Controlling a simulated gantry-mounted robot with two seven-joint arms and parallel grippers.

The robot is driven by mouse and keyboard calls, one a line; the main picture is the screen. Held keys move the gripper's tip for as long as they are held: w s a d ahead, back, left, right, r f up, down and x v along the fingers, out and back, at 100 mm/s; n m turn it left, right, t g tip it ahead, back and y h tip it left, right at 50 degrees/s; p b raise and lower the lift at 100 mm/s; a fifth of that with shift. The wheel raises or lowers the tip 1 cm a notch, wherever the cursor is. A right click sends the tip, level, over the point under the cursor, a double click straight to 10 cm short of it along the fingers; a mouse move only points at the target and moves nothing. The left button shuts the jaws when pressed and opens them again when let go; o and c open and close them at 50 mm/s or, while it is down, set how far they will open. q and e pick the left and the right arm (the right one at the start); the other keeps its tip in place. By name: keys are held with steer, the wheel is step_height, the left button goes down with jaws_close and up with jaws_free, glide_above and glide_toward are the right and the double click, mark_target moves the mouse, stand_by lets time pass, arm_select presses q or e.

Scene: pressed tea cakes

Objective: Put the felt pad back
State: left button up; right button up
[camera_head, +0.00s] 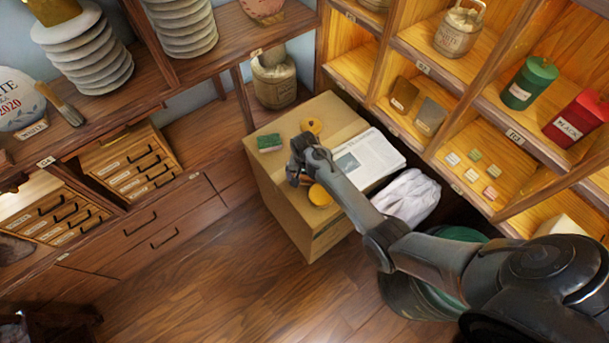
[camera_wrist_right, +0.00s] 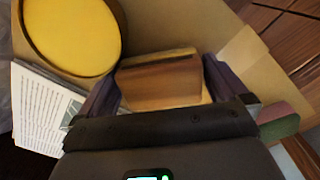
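I cannot tell for certain which item is the felt pad. A small green block (camera_head: 270,143) lies at the left of the cardboard box top (camera_head: 283,171). In the right wrist view a green and pinkish block (camera_wrist_right: 281,122) shows at the right edge. My right gripper (camera_head: 299,180) is low over the box top. Its fingers (camera_wrist_right: 162,75) stand apart on either side of a brown wooden block (camera_wrist_right: 160,78). I cannot tell whether they press on it. My left gripper is not in view.
A yellow disc (camera_wrist_right: 70,32) lies beside the right gripper, and a small orange-yellow item (camera_head: 311,125) lies farther back. Wooden shelves (camera_head: 420,140) stand behind.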

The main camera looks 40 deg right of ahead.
steer(key=shift+r, duration=0.1)
steer(key=shift+r, duration=0.25)
step_height(320, 180, up, 11)
steer(key=p, duration=0.3)
steer(key=s+a+r+n+t, duration=0.1)
steer(key=s+a+r+n, duration=0.1)
steer(key=s, duration=0.6)
steer(key=s+a+r+n+t, duration=0.1)
steer(key=s+a+r+n, duration=0.2)
steer(key=s, duration=0.6)
steer(key=s+a+r+n+t, duration=0.1)
steer(key=s+a+r+n, duration=0.2)
steer(key=s+a+n, duration=0.3)
steer(key=s, duration=0.2)
steer(key=shift+s+a+n+t, duration=0.15)
steer(key=shift+s+n+t, duration=0.15)
steer(key=shift+r, duration=0.2)
